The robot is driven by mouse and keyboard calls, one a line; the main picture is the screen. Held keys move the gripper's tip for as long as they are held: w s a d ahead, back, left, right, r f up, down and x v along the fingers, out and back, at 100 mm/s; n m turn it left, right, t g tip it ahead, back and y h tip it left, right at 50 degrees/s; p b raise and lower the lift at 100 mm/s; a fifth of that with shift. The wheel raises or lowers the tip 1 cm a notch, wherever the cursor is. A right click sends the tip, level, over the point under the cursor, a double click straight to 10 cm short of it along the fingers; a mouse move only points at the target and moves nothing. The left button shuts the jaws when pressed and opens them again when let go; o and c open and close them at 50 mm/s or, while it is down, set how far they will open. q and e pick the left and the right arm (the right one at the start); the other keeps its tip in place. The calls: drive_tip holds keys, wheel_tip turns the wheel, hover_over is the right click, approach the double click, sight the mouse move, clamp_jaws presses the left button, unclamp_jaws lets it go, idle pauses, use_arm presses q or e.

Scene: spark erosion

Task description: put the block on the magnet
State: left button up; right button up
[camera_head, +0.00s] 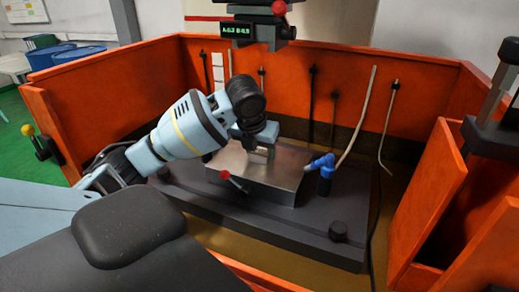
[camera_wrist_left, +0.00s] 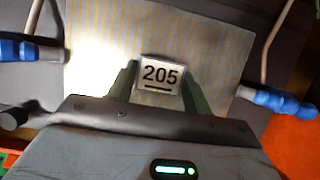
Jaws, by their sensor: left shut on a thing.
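The magnet (camera_head: 278,178) is a shiny grey metal slab with a flat top. It stands on a dark table inside the orange tank. In the wrist view its top (camera_wrist_left: 200,30) shows fine stripes. My left gripper (camera_head: 262,150) points down over the magnet's top. In the wrist view its green fingers (camera_wrist_left: 162,90) are shut on the block (camera_wrist_left: 160,76), which has a white face marked 205. In the head view the block is mostly hidden by the gripper. I cannot tell whether its underside touches the magnet. My right gripper is out of view.
A red-tipped lever (camera_head: 232,180) sits at the magnet's front left. A blue nozzle (camera_head: 324,163) stands close to its right side. The machine head (camera_head: 240,30) hangs above and behind. Orange tank walls (camera_head: 400,75) surround the dark table (camera_head: 270,228).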

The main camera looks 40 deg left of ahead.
use_arm(q)
drive_tip(key=o, duration=1.3)
drive_tip(key=shift+o, duration=0.2)
drive_tip(key=a+v, duration=0.1)
drive_tip(key=v, duration=0.6)
drive_tip(key=shift+d+r, duration=0.3)
drive_tip(key=shift+d, duration=0.25)
drive_tip(key=shift+s, duration=0.1)
